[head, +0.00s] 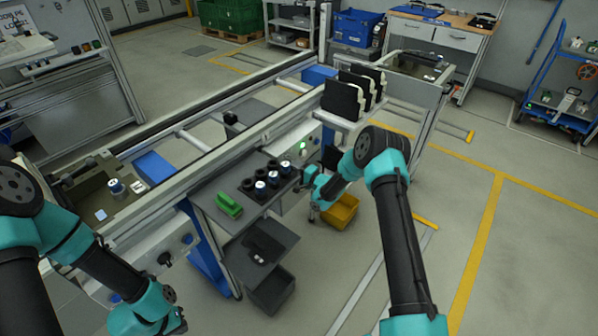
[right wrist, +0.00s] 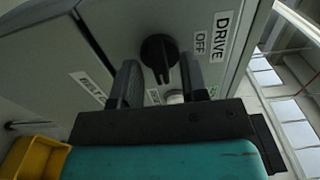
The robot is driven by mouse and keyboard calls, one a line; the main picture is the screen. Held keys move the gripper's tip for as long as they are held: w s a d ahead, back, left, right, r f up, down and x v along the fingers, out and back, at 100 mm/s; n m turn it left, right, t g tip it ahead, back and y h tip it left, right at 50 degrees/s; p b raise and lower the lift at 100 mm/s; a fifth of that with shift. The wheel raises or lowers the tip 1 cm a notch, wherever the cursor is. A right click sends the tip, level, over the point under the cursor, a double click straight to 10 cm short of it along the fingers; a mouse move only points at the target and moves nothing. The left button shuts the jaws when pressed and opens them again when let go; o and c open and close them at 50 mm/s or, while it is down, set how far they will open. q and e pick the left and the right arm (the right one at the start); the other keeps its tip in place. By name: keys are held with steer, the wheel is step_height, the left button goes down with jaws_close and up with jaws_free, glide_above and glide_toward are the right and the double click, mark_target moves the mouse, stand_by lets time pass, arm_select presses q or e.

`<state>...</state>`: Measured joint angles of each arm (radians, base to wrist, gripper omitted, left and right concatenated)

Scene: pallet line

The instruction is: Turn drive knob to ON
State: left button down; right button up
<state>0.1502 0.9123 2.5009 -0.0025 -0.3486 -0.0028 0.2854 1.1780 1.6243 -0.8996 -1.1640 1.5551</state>
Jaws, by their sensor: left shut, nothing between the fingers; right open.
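The drive knob (right wrist: 158,50) is a black rotary knob on a grey panel in the right wrist view. A DRIVE label (right wrist: 222,36) and an OFF label (right wrist: 201,43) sit to its right. No ON label can be read, and the pointer's setting is unclear. My right gripper (right wrist: 159,68) is open, its dark fingers on either side of the knob; contact cannot be told. In the head view my right gripper (head: 313,207) is at the line's front side, by the yellow bin. My left gripper (head: 170,314) is low at the left, shut and empty, partly cut off.
Another label (right wrist: 88,88) and a pale round part (right wrist: 175,97) are near the fingers on the panel. A yellow bin (head: 343,212) stands below my right gripper. A shelf with a green block (head: 229,205) and several dark cups lies left of it. Open floor is at the right.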

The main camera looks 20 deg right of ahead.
steer(key=shift+s+d, duration=0.1)
steer(key=v, duration=1.7)
steer(key=s+a+f+n+g+h, duration=0.3)
steer(key=s+a+f+g, duration=0.15)
steer(key=s, duration=0.35)
steer(key=s+a+f+n+g+h, duration=0.2)
steer(key=s+a+f+n+g, duration=0.3)
steer(key=s, duration=0.4)
steer(key=s+a+r+n+g, duration=0.2)
steer(key=s+a+g, duration=0.2)
steer(key=s, duration=0.8)
steer(key=shift+s+r+g+h, duration=0.2)
steer(key=shift+g+h, duration=0.1)
steer(key=shift+g, duration=0.15)
steer(key=shift+w+a, duration=0.1)
steer(key=shift+a, duration=0.05)
stand_by(2.7)
